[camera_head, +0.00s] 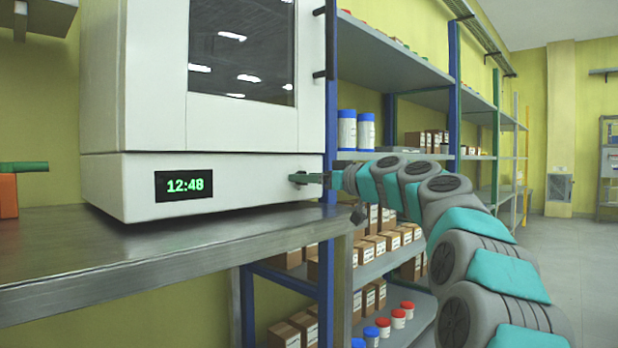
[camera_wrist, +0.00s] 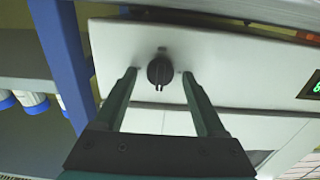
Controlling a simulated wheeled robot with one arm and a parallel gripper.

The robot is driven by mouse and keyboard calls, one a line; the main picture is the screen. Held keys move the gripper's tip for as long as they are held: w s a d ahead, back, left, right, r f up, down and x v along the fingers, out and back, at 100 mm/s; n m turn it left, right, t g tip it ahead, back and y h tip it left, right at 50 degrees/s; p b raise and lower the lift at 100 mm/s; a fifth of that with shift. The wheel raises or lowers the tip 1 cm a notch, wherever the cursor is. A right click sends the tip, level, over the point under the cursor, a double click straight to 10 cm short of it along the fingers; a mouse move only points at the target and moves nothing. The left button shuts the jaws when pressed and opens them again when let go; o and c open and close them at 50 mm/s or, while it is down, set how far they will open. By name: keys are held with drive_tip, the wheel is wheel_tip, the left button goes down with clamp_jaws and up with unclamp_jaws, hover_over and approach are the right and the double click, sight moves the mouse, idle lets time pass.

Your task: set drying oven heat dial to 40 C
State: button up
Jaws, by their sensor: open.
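The drying oven (camera_head: 156,100) is a white box with a dark window, standing on a metal bench. Its lower panel has a green display (camera_head: 185,184) reading 12:48. The heat dial (camera_wrist: 160,70) is a small black knob on the white panel in the wrist view. My gripper (camera_wrist: 158,73) is open, with one green finger on each side of the dial and a gap between each finger and the knob. In the head view my gripper (camera_head: 308,178) is at the right end of the lower panel, where it mostly hides the dial. Scale marks around the dial are not readable.
The metal bench (camera_head: 150,250) runs under the oven. Blue-posted shelves (camera_head: 395,65) with white jars (camera_head: 347,130), boxes and capped bottles stand behind and right of my arm. An orange object with a green bar (camera_head: 9,195) is at the far left. Open floor (camera_head: 570,265) lies at the right.

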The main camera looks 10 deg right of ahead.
drive_tip(key=shift+c, duration=0.3)
clamp_jaws()
idle(0.3)
